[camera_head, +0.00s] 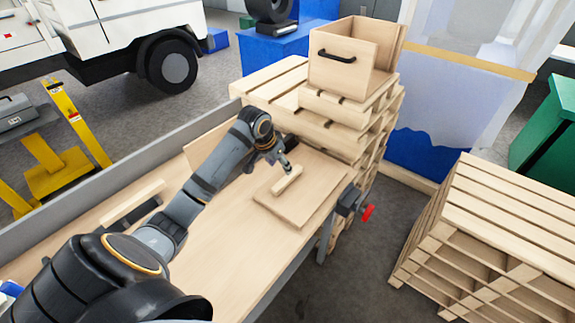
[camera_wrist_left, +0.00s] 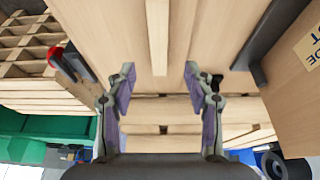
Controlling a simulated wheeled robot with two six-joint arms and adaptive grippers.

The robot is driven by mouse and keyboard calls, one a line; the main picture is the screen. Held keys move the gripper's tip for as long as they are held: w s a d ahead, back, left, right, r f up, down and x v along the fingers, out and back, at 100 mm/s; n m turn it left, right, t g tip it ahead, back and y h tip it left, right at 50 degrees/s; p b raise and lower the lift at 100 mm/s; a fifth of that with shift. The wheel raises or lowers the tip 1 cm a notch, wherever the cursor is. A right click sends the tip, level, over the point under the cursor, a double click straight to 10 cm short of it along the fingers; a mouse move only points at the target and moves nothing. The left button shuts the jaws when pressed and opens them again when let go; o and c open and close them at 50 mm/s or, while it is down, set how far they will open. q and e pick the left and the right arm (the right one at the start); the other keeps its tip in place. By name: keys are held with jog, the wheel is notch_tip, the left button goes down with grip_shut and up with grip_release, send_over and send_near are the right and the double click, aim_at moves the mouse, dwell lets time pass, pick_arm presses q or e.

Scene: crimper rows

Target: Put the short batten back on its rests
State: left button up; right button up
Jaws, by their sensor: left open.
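A short pale wooden batten (camera_head: 287,180) lies on a flat square board (camera_head: 310,205) near the far end of the workbench. In the left wrist view a pale batten (camera_wrist_left: 158,35) runs up from between the fingertips, its near end just ahead of them. My left gripper (camera_head: 283,165) is at the far end of this batten, with its fingers pointing down. In the left wrist view my left gripper (camera_wrist_left: 158,88) is open, with nothing between its fingers. I cannot make out separate rests for the batten. My right gripper is not in view.
A red-handled clamp (camera_head: 366,212) sits at the bench's right edge. Stacked pallets carrying an open wooden box (camera_head: 340,67) stand beyond the bench end. A grey rail (camera_head: 150,155) runs along the left side. The bench (camera_head: 235,235) is clear in front of the board.

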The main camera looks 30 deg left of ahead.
aim_at(287, 178)
pick_arm(q)
jog(key=shift+w+a+r, duration=0.1)
jog(key=shift+w+r, duration=0.05)
jog(key=shift+w, duration=0.05)
jog(key=shift+s+d, duration=0.45)
jog(key=shift+d, duration=0.15)
jog(key=shift+x, duration=1.2)
jog(key=shift+w+f+p, duration=0.25)
jog(key=shift+f+p, duration=0.05)
jog(key=shift+f, duration=0.35)
jog(key=shift+w+a+f, duration=0.2)
jog(key=shift+w+f, duration=0.2)
jog(key=shift+f, duration=0.3)
jog(key=p+x, duration=0.1)
jog(key=x, duration=0.2)
jog(key=shift+w+a+f, duration=0.1)
jog(key=shift+w+f, duration=0.1)
jog(key=shift+f, duration=0.1)
jog(key=shift+w+f, duration=0.1)
jog(key=shift+f, duration=0.1)
jog(key=c, duration=0.5)
grip_shut()
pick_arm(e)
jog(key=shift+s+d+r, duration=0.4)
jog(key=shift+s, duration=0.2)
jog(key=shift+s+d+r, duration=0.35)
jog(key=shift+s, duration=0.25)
